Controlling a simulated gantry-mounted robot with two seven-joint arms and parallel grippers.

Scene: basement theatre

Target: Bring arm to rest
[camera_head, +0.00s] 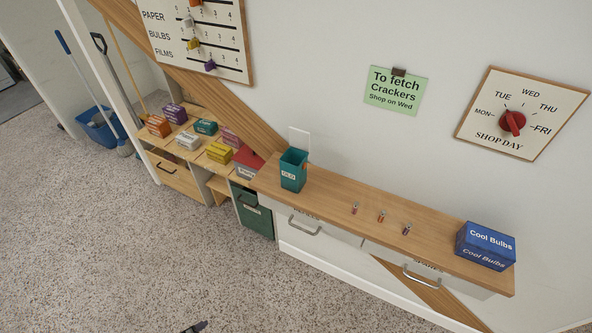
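A small dark tip (195,327) shows at the bottom edge, left of the middle. It looks like part of my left gripper, but too little shows to tell whether it is open or shut. It is over the speckled floor, apart from the shelf and all objects. My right gripper and arm are not in view.
A wooden wall shelf (330,194) with drawers holds a teal "OLD" bin (293,170), three small bulbs (381,216) and a blue "Cool Bulbs" box (486,246). Lower shelves hold several small boxes (219,152). A red-knob dial (512,122) hangs on the wall. The front floor is clear.

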